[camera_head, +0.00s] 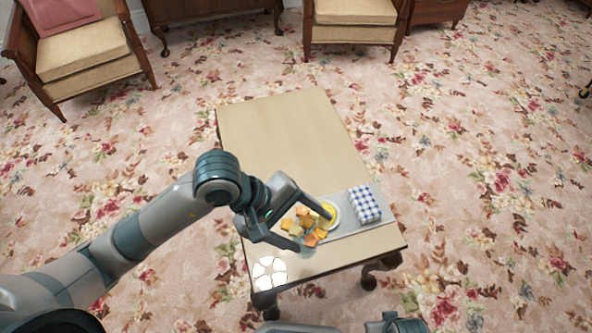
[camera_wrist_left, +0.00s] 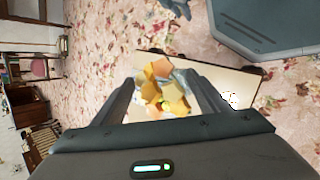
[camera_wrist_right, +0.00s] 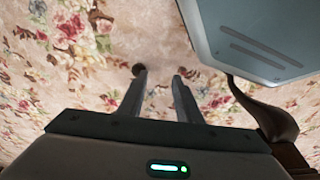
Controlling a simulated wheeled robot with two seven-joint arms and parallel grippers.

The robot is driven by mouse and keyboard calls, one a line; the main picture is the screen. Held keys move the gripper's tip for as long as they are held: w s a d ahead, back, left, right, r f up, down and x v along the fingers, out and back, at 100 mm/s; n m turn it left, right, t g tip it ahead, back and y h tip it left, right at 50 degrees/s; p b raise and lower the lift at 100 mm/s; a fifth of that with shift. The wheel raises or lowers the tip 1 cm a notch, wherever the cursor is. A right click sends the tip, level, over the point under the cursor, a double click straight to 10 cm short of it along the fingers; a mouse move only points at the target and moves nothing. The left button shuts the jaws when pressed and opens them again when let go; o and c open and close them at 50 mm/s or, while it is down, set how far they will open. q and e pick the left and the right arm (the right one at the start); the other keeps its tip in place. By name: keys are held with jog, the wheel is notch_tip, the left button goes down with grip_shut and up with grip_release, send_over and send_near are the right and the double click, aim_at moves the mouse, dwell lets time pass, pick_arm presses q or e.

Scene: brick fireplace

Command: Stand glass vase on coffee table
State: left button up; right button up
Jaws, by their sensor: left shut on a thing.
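My left gripper (camera_head: 310,226) is over the near right part of the coffee table (camera_head: 280,130), its fingers on either side of a cluster of orange and yellow pieces (camera_head: 304,221). The cluster also shows between the fingers in the left wrist view (camera_wrist_left: 163,90). A little clear glass, which I take for the glass vase (camera_wrist_left: 186,80), shows around the pieces. The gripper is shut on it. Most of the glass is hidden, and I cannot tell whether its base touches the table. My right gripper (camera_wrist_right: 159,77) is empty, with a gap between its fingers, above the carpet.
A blue-and-white checked cloth (camera_head: 364,203) lies on a grey runner (camera_head: 347,229), beside a yellow-and-white plate (camera_head: 334,208) partly behind the gripper. A white round item (camera_head: 269,271) lies at the near left corner. The far part of the table is bare. Armchairs (camera_head: 80,55) stand farther back.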

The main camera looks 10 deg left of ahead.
pick_arm(q)
jog(key=shift+s+d+f, duration=0.2)
jog(key=shift+d+f, duration=0.05)
jog(key=shift+d, duration=0.1)
pick_arm(e)
jog(key=shift+w+r, duration=0.15)
jog(key=shift+r, duration=0.2)
pick_arm(q)
jog(key=shift+a, duration=0.1)
